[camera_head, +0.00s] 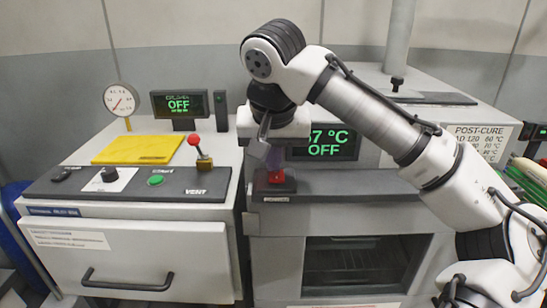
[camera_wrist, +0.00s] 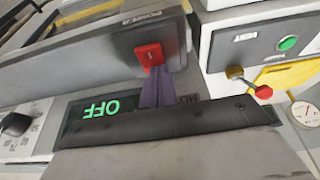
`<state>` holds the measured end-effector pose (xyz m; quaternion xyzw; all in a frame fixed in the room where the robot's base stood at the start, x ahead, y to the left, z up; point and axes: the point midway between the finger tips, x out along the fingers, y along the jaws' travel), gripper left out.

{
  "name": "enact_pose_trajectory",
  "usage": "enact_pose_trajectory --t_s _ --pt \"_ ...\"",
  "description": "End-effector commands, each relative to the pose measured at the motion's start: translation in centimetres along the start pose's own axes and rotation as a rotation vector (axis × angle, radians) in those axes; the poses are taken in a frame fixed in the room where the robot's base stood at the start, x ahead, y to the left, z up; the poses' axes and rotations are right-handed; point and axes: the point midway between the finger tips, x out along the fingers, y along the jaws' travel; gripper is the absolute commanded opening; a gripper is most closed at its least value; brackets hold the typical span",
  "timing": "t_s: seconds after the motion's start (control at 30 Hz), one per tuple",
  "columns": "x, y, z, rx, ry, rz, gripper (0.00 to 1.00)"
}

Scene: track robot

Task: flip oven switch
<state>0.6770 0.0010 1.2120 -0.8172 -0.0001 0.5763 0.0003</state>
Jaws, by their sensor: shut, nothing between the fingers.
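The oven switch (camera_head: 276,176) is a small red rocker on a dark base on the oven's front ledge, below the temperature display (camera_head: 338,147). The display reads OFF in green, its left part hidden behind my arm. My gripper (camera_head: 270,166) points down at the switch, its fingers closed together and empty. In the wrist view, the red switch (camera_wrist: 149,54) carries a white mark, and my purple fingertips (camera_wrist: 155,72) are right at its edge. I cannot tell whether they touch it. The oven (camera_head: 420,213) has a glass door with racks behind it.
On the left, a second unit (camera_head: 190,213) has a drawer, a red-knobbed lever (camera_head: 194,140), a green button (camera_head: 156,180), a yellow plate (camera_head: 138,150), a gauge (camera_head: 121,99) and another OFF display (camera_head: 179,104). A gap separates it from the oven. A POST-CURE sign (camera_head: 480,140) is at right.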

Motion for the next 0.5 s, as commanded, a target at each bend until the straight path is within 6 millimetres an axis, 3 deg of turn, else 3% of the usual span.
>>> enact_pose_trajectory --t_s 0.5 --pt "-0.4 0.0 1.7 -0.003 -0.007 0.002 0.00"
